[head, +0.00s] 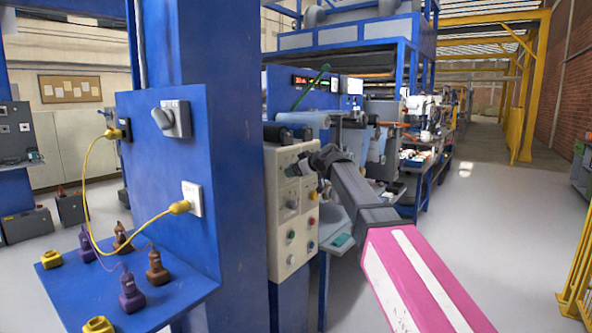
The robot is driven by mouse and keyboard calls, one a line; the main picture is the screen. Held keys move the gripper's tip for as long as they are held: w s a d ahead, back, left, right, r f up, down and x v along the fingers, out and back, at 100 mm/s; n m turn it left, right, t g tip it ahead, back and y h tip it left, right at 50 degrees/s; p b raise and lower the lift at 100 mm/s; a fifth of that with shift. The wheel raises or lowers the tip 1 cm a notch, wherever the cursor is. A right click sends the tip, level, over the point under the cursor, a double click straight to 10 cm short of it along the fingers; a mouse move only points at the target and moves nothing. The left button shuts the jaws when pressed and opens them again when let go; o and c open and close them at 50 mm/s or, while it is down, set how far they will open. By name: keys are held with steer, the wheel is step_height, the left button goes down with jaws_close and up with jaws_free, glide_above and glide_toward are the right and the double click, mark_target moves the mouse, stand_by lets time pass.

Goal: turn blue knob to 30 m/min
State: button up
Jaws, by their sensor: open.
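A beige control panel (277,215) is mounted on the blue machine frame near the middle of the head view. It carries several small knobs and coloured buttons. They are too small for me to tell surely which one is the blue knob, and no dial scale or m/min marking is readable. My gripper (316,160) is at the upper right part of the panel, with its dark fingers toward the panel face. It covers part of the upper right controls. Its jaws are open, and contact with a knob cannot be told.
A blue column (244,160) stands close left of the panel. A blue shelf (170,305) at lower left holds several purple, brown and yellow plugs, with a yellow cable (88,190) above. A blue roller machine (338,75) stands behind. Floor at right is clear.

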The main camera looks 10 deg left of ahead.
steer(key=c, duration=0.9)
steer(key=shift+m, duration=0.3)
steer(key=shift+w+m+g+y, duration=0.2)
steer(key=shift+m+g+y, duration=0.2)
steer(key=shift+m+g, duration=0.7)
steer(key=m+g+y, duration=0.1)
steer(key=m+g, duration=0.1)
steer(key=m, duration=0.2)
steer(key=shift+w+d, duration=0.1)
steer(key=shift+f+m+g+y, duration=0.1)
steer(key=shift+m+g+y, duration=0.4)
steer(key=shift+m, duration=0.85)
steer(key=shift+f+m+g+y, duration=0.15)
steer(key=shift+m+y, duration=0.6)
steer(key=shift+m, duration=0.55)
steer(key=shift+f+m+g+y, duration=0.1)
steer(key=shift+m+g+y, duration=0.4)
steer(key=shift+m, duration=0.85)
